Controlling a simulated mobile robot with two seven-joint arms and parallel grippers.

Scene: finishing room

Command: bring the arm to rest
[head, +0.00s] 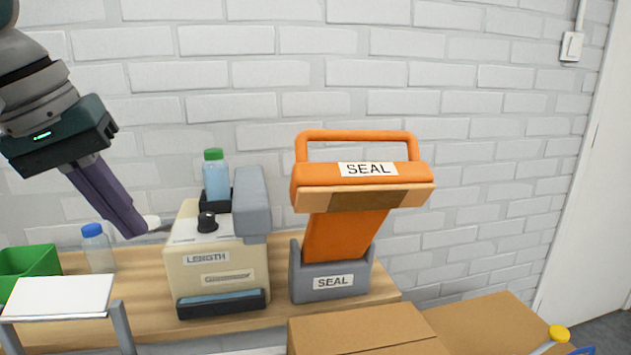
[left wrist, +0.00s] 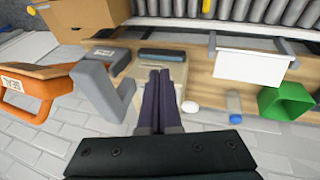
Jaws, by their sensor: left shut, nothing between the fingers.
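My left gripper (head: 136,232) comes in from the upper left in the head view, its dark purple fingers together and empty. It hangs in front of the wall, to the left of the beige tape machine (head: 220,262) marked LENGTH. In the left wrist view the closed fingers (left wrist: 166,75) point over the beige machine, and I cannot tell how far above it they are. My right gripper is not in either view.
Cardboard boxes (head: 365,325) are at the front right. The upper wall area is clear.

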